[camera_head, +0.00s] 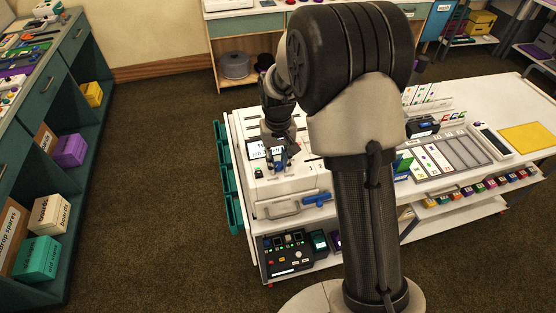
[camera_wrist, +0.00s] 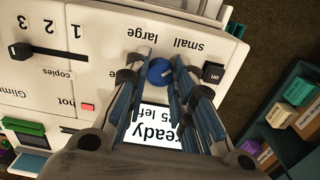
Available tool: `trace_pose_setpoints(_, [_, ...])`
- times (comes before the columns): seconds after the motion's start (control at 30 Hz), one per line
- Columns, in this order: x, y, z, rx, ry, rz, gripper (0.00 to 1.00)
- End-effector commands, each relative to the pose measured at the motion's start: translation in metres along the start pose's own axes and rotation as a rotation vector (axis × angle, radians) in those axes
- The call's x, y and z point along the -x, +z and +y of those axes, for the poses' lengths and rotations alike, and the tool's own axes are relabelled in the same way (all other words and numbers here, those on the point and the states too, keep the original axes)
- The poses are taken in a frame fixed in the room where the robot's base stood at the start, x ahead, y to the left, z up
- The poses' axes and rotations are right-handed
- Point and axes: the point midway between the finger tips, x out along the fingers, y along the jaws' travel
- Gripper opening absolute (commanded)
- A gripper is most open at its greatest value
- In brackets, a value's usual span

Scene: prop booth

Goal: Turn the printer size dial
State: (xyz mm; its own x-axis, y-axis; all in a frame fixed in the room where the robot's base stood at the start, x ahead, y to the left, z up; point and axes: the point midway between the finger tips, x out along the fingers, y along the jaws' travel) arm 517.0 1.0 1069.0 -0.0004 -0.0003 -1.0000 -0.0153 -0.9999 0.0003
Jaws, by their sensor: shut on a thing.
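The printer (camera_head: 292,190) is a white machine on the bench in the head view. Its size dial (camera_wrist: 160,71) is a round blue knob in the wrist view, beside the words "small" and "large", which read upside down. My gripper (camera_wrist: 159,76) is shut on the dial, with one finger on each side of it. In the head view my gripper (camera_head: 280,160) reaches down to the printer's top, and the dial is mostly hidden there. A lit screen (camera_wrist: 152,128) reads "ready" and "5 left", partly covered by my fingers. The dial's exact setting is hard to tell.
A black "on" switch (camera_wrist: 213,73) sits close beside the dial. A black copies knob (camera_wrist: 21,51) and a red "hot" light (camera_wrist: 88,107) lie farther left. Green bins (camera_head: 229,190) hang at the bench's left end.

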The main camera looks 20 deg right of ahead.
Motion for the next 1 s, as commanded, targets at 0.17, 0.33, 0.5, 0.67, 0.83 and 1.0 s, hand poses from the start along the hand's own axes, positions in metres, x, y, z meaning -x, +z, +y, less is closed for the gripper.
trace_pose_setpoints(0.17, [0.001, -0.001, 0.000, -0.002, 0.000, 0.002, 0.00])
trace_pose_setpoints(0.33, [0.000, -0.001, 0.000, -0.001, 0.000, 0.002, 0.29])
trace_pose_setpoints(0.5, [0.000, 0.000, 0.000, 0.000, 0.000, 0.001, 0.41])
trace_pose_setpoints(0.67, [0.000, 0.000, 0.000, 0.000, 0.000, 0.001, 0.45])
trace_pose_setpoints(0.83, [0.000, 0.000, 0.000, 0.000, 0.000, 0.000, 0.45])
trace_pose_setpoints(1.0, [0.012, -0.001, 0.000, 0.000, 0.000, 0.004, 0.45])
